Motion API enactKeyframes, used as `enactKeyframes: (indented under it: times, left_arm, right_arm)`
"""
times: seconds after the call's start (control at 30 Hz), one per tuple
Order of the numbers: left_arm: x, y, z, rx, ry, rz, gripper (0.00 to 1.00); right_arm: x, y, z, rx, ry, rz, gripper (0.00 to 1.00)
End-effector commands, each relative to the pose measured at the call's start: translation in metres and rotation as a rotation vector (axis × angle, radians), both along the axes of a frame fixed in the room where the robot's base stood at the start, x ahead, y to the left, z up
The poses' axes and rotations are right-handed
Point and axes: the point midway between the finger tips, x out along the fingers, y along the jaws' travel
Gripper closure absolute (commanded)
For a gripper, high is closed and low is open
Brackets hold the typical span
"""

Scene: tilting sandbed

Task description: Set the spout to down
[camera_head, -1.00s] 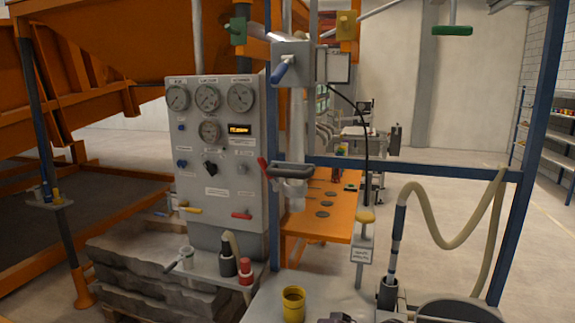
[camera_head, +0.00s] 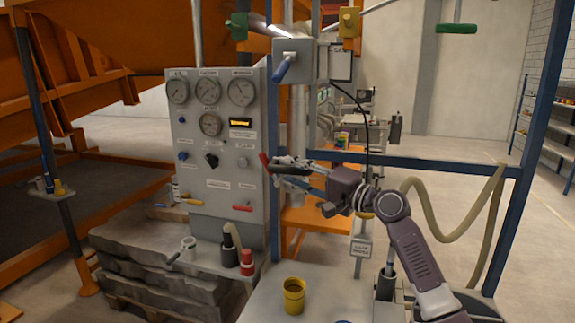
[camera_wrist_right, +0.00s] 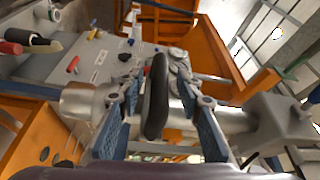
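The spout appears as a pale grey pipe (camera_head: 297,118) hanging vertically below a grey box with a blue handle. Its lower end is mostly hidden behind my right gripper in the head view. In the right wrist view the metal pipe (camera_wrist_right: 78,101) runs across the picture, with a dark rounded grip bar (camera_wrist_right: 156,95) in front of it. My right gripper (camera_head: 283,168) is at the height of this bar. It is open, with a blue-padded finger on each side of the bar and gaps visible on both sides (camera_wrist_right: 160,118). My left gripper is not in view.
A grey gauge panel (camera_head: 215,155) stands left of the pipe. Blue frame posts (camera_head: 535,150) and a crossbar surround the area. A yellow cup (camera_head: 294,295) stands on the bench below. A beige hose (camera_head: 455,240) hangs at right.

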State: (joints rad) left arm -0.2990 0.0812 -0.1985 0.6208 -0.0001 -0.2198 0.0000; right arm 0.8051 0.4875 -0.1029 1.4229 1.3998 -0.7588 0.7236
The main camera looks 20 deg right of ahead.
Motion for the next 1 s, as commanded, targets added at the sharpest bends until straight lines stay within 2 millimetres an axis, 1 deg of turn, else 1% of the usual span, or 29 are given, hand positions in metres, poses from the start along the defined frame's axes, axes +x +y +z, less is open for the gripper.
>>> enactKeyframes:
  times: [0.03, 0.2, 0.47, 0.77, 1.0]
  left_arm:
    - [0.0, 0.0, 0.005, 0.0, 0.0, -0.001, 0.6]
    - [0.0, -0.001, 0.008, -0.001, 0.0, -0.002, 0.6]
    - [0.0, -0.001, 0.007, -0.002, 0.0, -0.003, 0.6]
    - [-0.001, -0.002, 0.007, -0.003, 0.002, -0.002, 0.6]
    - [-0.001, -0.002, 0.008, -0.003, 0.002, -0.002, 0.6]
  right_arm:
    - [0.005, 0.004, 0.003, 0.002, 0.001, 0.0, 0.67]
    - [0.015, 0.01, 0.001, -0.001, -0.001, 0.0, 0.67]
    - [0.016, 0.011, 0.0, -0.002, 0.0, 0.0, 0.67]
    - [0.015, 0.01, 0.0, -0.004, 0.0, -0.001, 0.99]
    - [0.015, 0.01, 0.0, -0.003, -0.001, 0.0, 1.0]
